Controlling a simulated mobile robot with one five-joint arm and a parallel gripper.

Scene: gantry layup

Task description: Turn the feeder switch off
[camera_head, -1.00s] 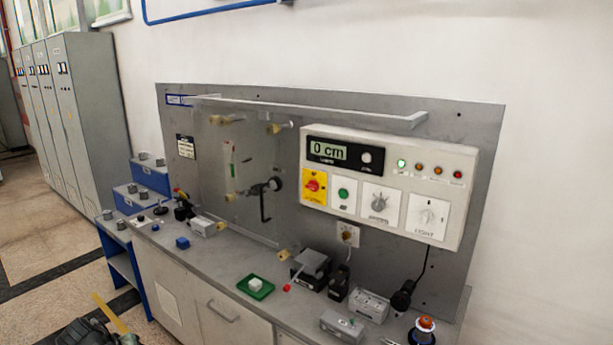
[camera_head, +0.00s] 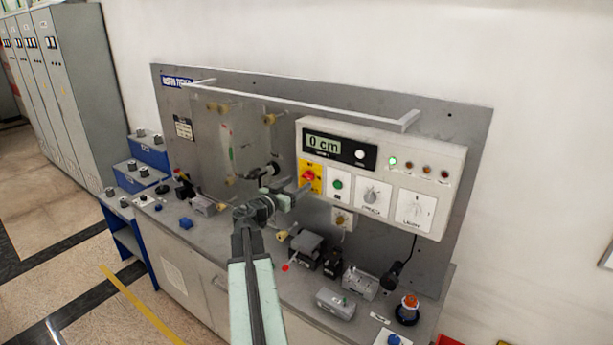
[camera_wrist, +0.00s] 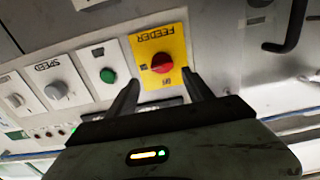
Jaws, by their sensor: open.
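The feeder switch is a red rotary knob (camera_head: 308,177) on a yellow plate (camera_head: 317,186) at the left end of the white control panel. In the wrist view the red knob (camera_wrist: 162,62) sits on the yellow plate (camera_wrist: 158,41), which reads FEEDER upside down. My gripper (camera_head: 296,189) reaches up to the yellow plate from the lower left. In the wrist view my gripper (camera_wrist: 160,88) is open, with one finger on each side of the knob's lower area. I cannot tell whether the fingers touch the plate.
The control panel (camera_head: 453,160) also carries a green button (camera_head: 338,184), a speed knob (camera_head: 371,196), a light switch (camera_head: 417,210) and a display (camera_head: 323,144) reading 0 cm. A black hook-shaped handle (camera_wrist: 291,30) lies to the right in the wrist view. Boxes and devices crowd the bench below.

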